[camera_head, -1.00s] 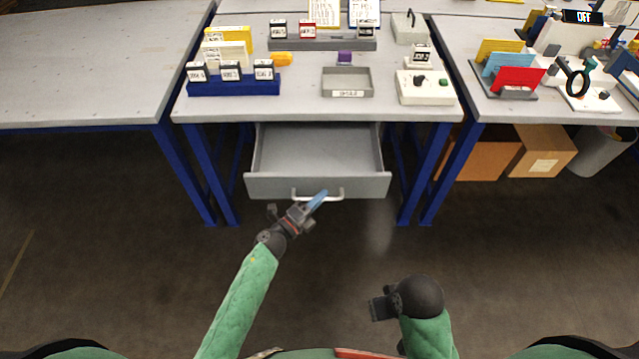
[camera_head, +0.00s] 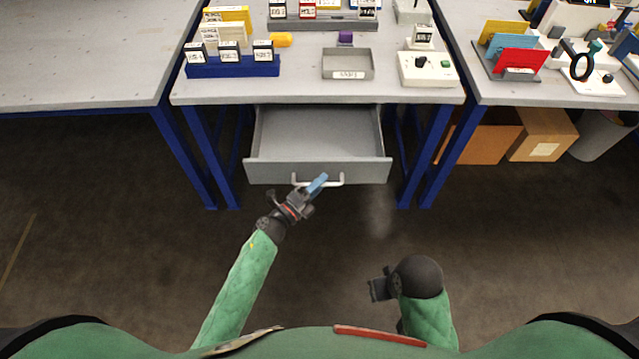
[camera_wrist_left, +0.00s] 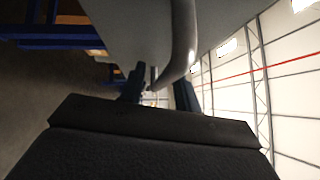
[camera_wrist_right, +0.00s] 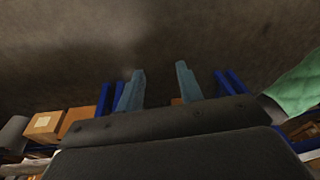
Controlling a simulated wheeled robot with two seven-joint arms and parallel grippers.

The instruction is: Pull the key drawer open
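The grey drawer (camera_head: 262,172) under the middle table stands pulled well out. Its inside looks empty. Its pale bar handle (camera_head: 335,183) is on the front face and also shows as a curved grey bar in the left wrist view (camera_wrist_left: 184,40). My right gripper (camera_wrist_right: 160,85) is open and empty, low and to the right, away from the drawer.
The table top above holds a blue rack (camera_head: 232,69), a grey tray (camera_head: 347,65) and a white switch box (camera_head: 428,70). Blue table legs (camera_head: 424,160) flank the drawer. Cardboard boxes (camera_head: 541,135) stand under the right table. Floor before the drawer is clear.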

